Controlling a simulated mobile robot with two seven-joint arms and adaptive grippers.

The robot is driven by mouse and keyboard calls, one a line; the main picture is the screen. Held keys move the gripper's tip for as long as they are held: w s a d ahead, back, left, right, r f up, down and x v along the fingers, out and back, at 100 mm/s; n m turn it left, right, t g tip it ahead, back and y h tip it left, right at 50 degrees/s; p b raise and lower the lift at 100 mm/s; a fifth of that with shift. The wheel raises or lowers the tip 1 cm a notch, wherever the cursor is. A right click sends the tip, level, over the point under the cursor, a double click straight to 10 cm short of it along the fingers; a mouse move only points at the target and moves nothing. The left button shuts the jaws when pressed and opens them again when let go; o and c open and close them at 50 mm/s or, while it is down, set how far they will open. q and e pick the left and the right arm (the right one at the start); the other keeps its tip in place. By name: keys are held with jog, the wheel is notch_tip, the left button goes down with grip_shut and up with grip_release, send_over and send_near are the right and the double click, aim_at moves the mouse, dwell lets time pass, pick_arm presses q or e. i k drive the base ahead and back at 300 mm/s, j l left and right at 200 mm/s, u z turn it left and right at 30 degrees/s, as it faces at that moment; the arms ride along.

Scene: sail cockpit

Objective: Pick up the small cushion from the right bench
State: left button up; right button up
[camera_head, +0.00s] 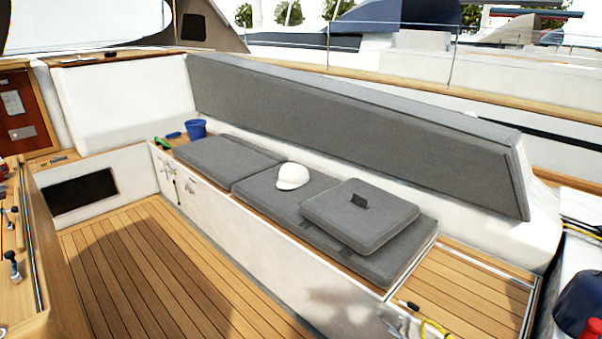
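The small cushion (342,222) is grey and roughly square, with a dark tab or handle on its top. It lies flat on the long grey seat cushions (378,268) of the right bench, near the bench's near end. Nothing rests on it and its top is fully visible. Neither of my grippers shows in the head view.
A white cap or helmet (292,176) sits on the seat left of the small cushion. A blue bucket (196,129) stands at the bench's far end. A long grey backrest (350,135) rises behind. The wooden cockpit floor (150,270) is clear.

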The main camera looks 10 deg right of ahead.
aim_at(364, 216)
jog(key=i+z, duration=0.15)
jog(key=i, duration=0.35)
jog(key=i+j+z, duration=0.1)
jog(key=i, duration=0.45)
jog(key=i+j+z, duration=0.15)
jog(key=i, duration=0.35)
